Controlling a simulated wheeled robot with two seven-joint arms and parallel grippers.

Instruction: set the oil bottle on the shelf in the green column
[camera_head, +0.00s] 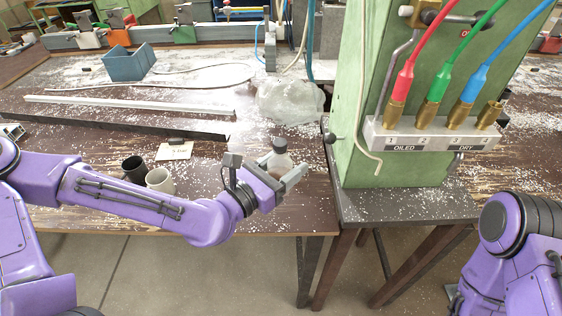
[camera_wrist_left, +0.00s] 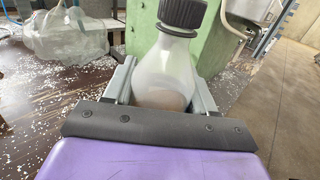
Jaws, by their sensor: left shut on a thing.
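The oil bottle (camera_head: 280,157) is a translucent white bottle with a dark cap, held upright by my left gripper (camera_head: 288,174) above the front right part of the bench. In the left wrist view the bottle (camera_wrist_left: 165,75) stands between the two fingers of my left gripper (camera_wrist_left: 163,90), and its black ribbed cap is at the top. The green column (camera_head: 405,130) stands to the right of the gripper, apart from it. I cannot make out the shelf in the column. My right arm shows at the lower right, but its gripper is out of view.
A clear plastic bag (camera_head: 290,102) lies behind the bottle. Two mugs, one dark (camera_head: 133,168) and one beige (camera_head: 160,180), stand behind my left forearm. A hose manifold (camera_head: 430,136) sticks out from the column. White chips litter the bench (camera_head: 80,190).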

